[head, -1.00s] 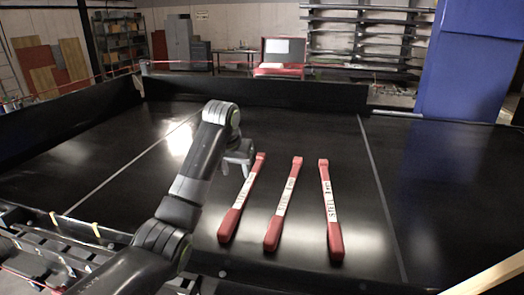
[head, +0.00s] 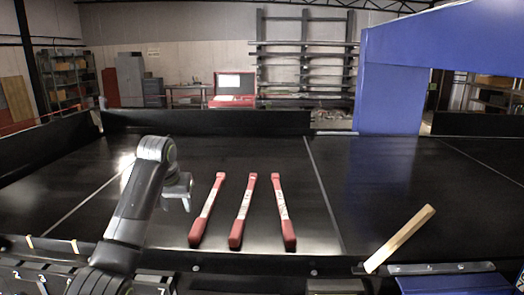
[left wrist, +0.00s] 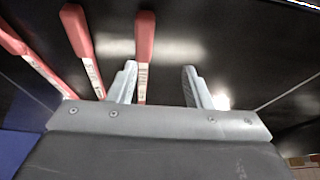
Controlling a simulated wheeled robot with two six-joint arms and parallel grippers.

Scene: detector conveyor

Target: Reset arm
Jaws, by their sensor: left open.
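My left gripper (head: 180,188) is over the black conveyor, left of the red bars and not holding anything. In the left wrist view its two fingers (left wrist: 159,70) are spread apart. Three red bars with white labelled middles lie side by side on the belt: a left bar (head: 201,227), a middle bar (head: 237,230) and a right bar (head: 287,228). In the left wrist view one red bar (left wrist: 144,38) lies below and between the fingers, nearer one finger; the other two are beside it. My right gripper is not in view.
A blue detector housing (head: 392,85) stands on the right. A wooden bar (head: 400,239) lies tilted at the front right edge. Low black walls (head: 205,122) bound the belt at the back and left.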

